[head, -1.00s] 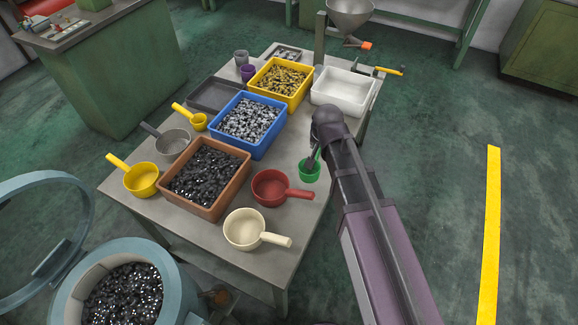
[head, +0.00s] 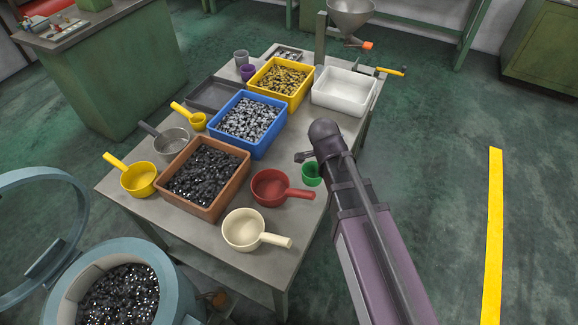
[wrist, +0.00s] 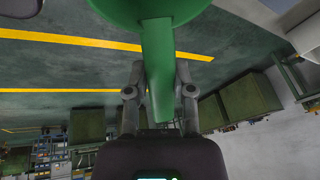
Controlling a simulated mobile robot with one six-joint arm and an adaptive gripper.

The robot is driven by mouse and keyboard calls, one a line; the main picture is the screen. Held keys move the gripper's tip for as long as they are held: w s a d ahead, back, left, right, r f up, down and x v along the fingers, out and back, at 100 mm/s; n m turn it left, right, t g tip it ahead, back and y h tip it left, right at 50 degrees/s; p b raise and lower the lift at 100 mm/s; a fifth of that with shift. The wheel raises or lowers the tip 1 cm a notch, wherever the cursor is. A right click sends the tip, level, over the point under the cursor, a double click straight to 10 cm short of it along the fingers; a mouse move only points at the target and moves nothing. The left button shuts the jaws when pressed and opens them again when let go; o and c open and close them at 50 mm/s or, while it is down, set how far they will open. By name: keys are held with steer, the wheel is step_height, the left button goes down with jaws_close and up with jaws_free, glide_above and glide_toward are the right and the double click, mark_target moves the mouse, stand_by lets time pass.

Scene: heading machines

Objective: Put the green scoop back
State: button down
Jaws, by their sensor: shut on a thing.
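The green scoop shows in the head view (head: 310,174) near the right edge of the table (head: 185,226), partly hidden by my arm. In the wrist view its handle (wrist: 158,65) lies between my two fingers and its cup is cut off by the top edge. My gripper (wrist: 159,82) is shut on the handle. In the head view my gripper (head: 303,157) shows only in part, beside the cup. I cannot tell whether the cup touches the table.
A red scoop (head: 270,188) and a cream scoop (head: 242,229) stand close by on the left. A brown bin of dark parts (head: 203,178), a blue bin (head: 247,124), a yellow bin (head: 281,82) and a white bin (head: 344,91) fill the table. Open floor lies to the right.

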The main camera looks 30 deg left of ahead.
steer(key=shift+s+d+f+m, duration=0.1)
steer(key=shift+d+f+m, duration=0.15)
steer(key=shift+d+m, duration=0.3)
steer(key=f+m+b, duration=0.1)
steer(key=d+f+m+b, duration=0.1)
steer(key=s+f+m+g+h+b, duration=0.1)
steer(key=shift+d+f+m+b, duration=0.2)
steer(key=shift+d+m+b, duration=0.05)
steer(key=shift+d+b, duration=0.15)
steer(key=shift+w, duration=0.1)
steer(key=w+a+f+b, duration=0.1)
steer(key=w+a, duration=0.4)
steer(key=a, duration=0.8)
steer(key=shift+a+f, duration=0.15)
steer(key=shift+a, duration=0.25)
steer(key=shift+w+a, duration=0.25)
steer(key=shift+a, duration=0.25)
steer(key=shift+a+f+b, duration=0.15)
steer(key=shift+f+b, duration=0.25)
steer(key=shift+b, duration=0.1)
step_height(320, 180, down, 3)
steer(key=b, duration=0.3)
steer(key=shift+f, duration=0.1)
